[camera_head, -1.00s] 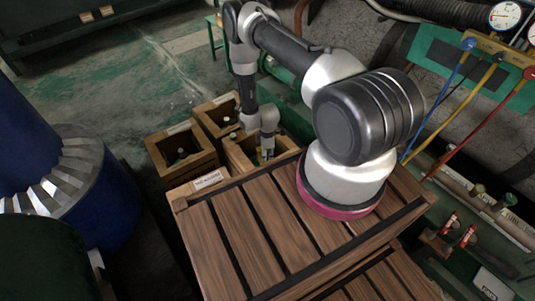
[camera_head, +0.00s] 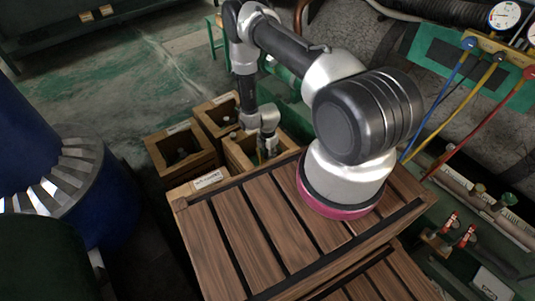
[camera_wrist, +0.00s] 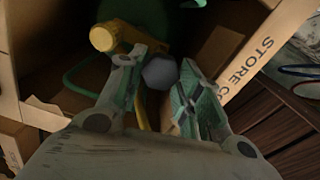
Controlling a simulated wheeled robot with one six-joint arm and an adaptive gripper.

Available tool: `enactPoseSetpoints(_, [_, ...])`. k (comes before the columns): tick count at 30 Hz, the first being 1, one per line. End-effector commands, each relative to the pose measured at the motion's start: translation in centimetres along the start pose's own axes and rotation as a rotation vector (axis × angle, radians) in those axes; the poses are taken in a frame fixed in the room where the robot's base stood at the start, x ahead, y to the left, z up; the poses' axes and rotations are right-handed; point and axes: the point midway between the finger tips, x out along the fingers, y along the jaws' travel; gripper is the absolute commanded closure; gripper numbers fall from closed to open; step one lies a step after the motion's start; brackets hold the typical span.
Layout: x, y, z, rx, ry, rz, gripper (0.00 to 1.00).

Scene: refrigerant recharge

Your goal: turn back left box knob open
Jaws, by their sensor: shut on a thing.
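My gripper (camera_head: 268,149) reaches down into an open wooden box (camera_head: 235,157) beside the slatted crate. In the wrist view my gripper (camera_wrist: 162,92) has a finger on each side of a grey faceted knob (camera_wrist: 160,72) and is shut on it. A yellow fitting (camera_wrist: 116,37) lies just left of the knob, with a green rounded body (camera_wrist: 150,12) behind it. The lower part of the knob is hidden between the fingers. In the head view the knob is hidden by the gripper and the box wall.
Two more open wooden boxes stand to the left (camera_head: 183,163) and behind (camera_head: 215,108), each with a small valve inside. The slatted wooden crate (camera_head: 240,225) fills the foreground. Blue drums (camera_head: 110,190) stand at left. Gauges and coloured hoses (camera_head: 485,85) are at right.

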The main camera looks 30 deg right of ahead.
Motion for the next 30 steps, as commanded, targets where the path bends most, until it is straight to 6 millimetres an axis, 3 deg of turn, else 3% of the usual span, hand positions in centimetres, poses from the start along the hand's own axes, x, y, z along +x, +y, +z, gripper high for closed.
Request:
enactPoseSetpoints(18, [-0.04,0.02,0.07,-0.044,0.000,0.001,0.89])
enactPoseSetpoints(19, [-0.04,0.02,0.07,-0.043,0.000,0.001,0.63])
enactPoseSetpoints(20, [-0.04,0.03,0.07,-0.043,0.000,0.001,0.58])
enactPoseSetpoints(30, [0.00,-0.05,0.01,-0.034,0.000,-0.001,0.56])
